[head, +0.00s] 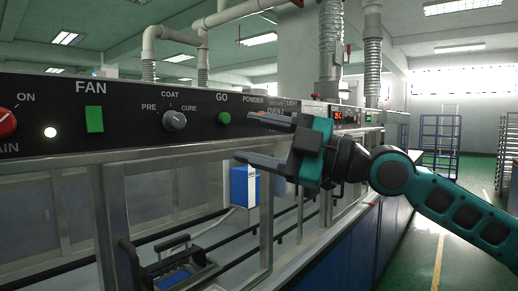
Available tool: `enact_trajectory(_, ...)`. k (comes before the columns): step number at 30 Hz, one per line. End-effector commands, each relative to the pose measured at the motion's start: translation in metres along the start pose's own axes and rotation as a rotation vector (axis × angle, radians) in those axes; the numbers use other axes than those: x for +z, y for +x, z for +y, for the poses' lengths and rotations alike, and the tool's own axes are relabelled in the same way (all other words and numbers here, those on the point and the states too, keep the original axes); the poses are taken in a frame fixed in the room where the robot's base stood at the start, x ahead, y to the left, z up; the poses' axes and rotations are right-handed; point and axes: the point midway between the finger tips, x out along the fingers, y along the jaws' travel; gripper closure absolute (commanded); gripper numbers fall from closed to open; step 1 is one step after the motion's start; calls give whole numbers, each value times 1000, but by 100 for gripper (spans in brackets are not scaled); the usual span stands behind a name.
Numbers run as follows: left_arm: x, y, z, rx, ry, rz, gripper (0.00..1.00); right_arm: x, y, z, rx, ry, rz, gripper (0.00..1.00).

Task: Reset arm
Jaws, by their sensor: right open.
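My right gripper (262,140) reaches in from the right in the head view, with its two dark fingers spread apart and nothing between them. Its fingers point left, toward the black control panel (135,138), near the round green GO button (224,118). I cannot tell whether the upper fingertip touches the panel. The panel also carries a grey knob (174,121) marked PRE, COAT and CURE, a green FAN switch (94,119) and a red knob (5,122) at the left edge. My left gripper does not show.
Below the panel is a metal-framed machine opening with a blue and white box (244,186) and a dark fixture (180,268) inside. Blue rack carts (439,145) stand at the back right. The green floor (425,250) at the right looks clear.

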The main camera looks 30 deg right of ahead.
Motion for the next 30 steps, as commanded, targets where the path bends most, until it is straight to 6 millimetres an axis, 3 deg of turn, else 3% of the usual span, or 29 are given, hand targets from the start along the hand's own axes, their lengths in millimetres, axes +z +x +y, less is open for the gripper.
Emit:
enact_trajectory(16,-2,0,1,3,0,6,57,0,0,-1,-2,1,0,43)
enact_trajectory(19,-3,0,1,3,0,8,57,6,2,-15,-28,22,-9,43)
enact_trajectory(23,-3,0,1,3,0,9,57,27,10,-71,-130,103,-51,43)
enact_trajectory(26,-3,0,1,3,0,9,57,50,11,-141,-243,207,-125,43)
enact_trajectory(30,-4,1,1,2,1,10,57,75,-3,-243,-376,379,-288,43)
